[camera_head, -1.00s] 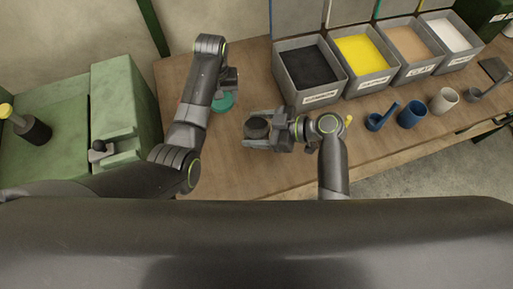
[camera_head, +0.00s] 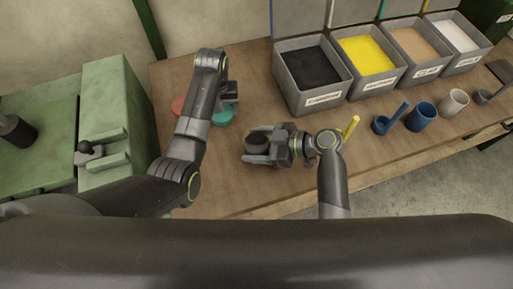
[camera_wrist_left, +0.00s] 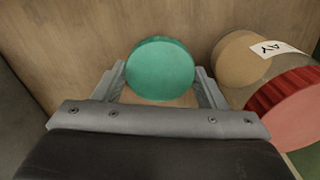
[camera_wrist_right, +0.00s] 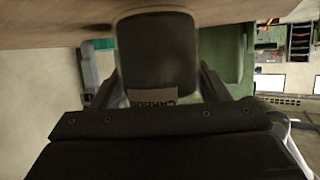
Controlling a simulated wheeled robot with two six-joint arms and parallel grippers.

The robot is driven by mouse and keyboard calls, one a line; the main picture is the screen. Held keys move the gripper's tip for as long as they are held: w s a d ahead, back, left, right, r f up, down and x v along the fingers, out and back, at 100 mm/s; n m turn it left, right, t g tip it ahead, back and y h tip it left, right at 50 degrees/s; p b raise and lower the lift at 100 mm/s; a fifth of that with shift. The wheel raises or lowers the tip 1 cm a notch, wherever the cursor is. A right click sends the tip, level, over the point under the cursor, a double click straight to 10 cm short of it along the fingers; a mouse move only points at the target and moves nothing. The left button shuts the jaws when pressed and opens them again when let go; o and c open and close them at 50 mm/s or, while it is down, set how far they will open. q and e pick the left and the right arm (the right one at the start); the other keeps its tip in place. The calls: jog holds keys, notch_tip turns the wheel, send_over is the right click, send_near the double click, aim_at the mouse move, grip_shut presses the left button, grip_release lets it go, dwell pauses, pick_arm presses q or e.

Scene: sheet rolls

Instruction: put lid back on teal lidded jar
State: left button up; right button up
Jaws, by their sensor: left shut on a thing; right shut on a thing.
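The teal lid (camera_head: 223,115) is a round disc. It sits between the fingers of my left gripper (camera_head: 229,92) and fills the left wrist view's middle (camera_wrist_left: 160,68). My left gripper is shut on it. My right gripper (camera_head: 262,146) is shut on a dark jar (camera_head: 257,142), whose open dark top faces up in the head view. In the right wrist view the jar (camera_wrist_right: 158,50) shows a label, partly hidden, that seems to read CARBON. The jar is right of and nearer than the lid, apart from it. Whether it touches the bench is unclear.
A red-lidded jar (camera_head: 178,106) stands left of my left gripper; its label ends in AY. Grey bins (camera_head: 313,103) of powder line the back. A yellow handle (camera_head: 350,127), blue scoop (camera_head: 381,124) and blue cup (camera_head: 420,117) lie right. The bench front (camera_head: 245,190) is clear.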

pick_arm(q)
jog(key=shift+w+f+b, duration=0.1)
jog(key=shift+f+b, duration=0.5)
jog(key=shift+f, duration=0.45)
pick_arm(e)
jog(key=shift+f, duration=1.2)
pick_arm(q)
jog(key=shift+f, duration=0.15)
pick_arm(e)
jog(key=shift+f, duration=0.2)
jog(key=o, duration=1.4)
pick_arm(q)
jog(key=shift+r, duration=0.25)
pick_arm(e)
jog(key=shift+r, duration=0.25)
pick_arm(q)
notch_tip(320, 180, up, 3)
jog(key=p, duration=0.3)
pick_arm(e)
jog(key=shift+v, duration=6)
